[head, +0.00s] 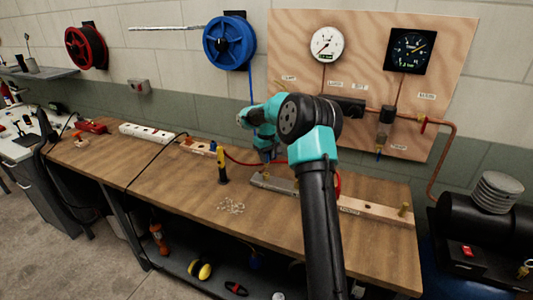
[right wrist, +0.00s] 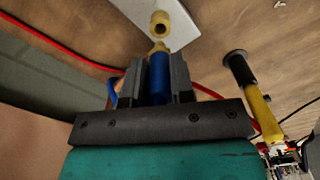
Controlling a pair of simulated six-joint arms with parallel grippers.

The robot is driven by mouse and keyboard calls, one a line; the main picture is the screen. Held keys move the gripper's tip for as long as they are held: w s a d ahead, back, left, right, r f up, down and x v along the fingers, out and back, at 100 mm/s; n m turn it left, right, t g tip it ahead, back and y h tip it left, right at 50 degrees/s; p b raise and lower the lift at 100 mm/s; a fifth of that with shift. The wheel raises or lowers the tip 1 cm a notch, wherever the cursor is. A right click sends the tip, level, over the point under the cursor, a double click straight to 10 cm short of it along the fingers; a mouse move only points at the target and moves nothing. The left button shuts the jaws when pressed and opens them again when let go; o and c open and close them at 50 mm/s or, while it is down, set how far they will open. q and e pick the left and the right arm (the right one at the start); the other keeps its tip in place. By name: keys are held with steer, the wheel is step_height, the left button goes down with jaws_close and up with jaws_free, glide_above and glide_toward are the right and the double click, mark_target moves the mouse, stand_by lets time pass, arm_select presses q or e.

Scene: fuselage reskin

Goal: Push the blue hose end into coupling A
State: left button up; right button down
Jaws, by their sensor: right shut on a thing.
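My right gripper (right wrist: 158,82) is shut on the blue hose end (right wrist: 160,72), which has a brass tip, in the right wrist view. A brass fitting with a round opening (right wrist: 160,24) lies just beyond the tip, by a grey plate (right wrist: 128,8). The tip appears very close to the fitting; I cannot tell whether they touch. No label shows which coupling it is. In the head view my right gripper (head: 267,157) is low over the grey bar (head: 262,181) on the bench, partly hidden by my arm. The blue hose (head: 250,85) hangs from the blue reel (head: 229,42). My left gripper is not in view.
A yellow-and-black tool (head: 222,167) stands left of the grey bar. A red hose (head: 240,160) runs behind the gripper. A wooden strip with a brass fitting (head: 405,209) lies at right. Small loose pieces (head: 231,207) lie at the front. The bench's left part (head: 120,163) has free room.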

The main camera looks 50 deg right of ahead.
mark_target(266, 166)
steer(key=shift+f, duration=1.25)
steer(key=c, duration=1.5)
jaws_free()
jaws_close()
steer(key=shift+f, duration=1.45)
steer(key=o, duration=0.6)
jaws_free()
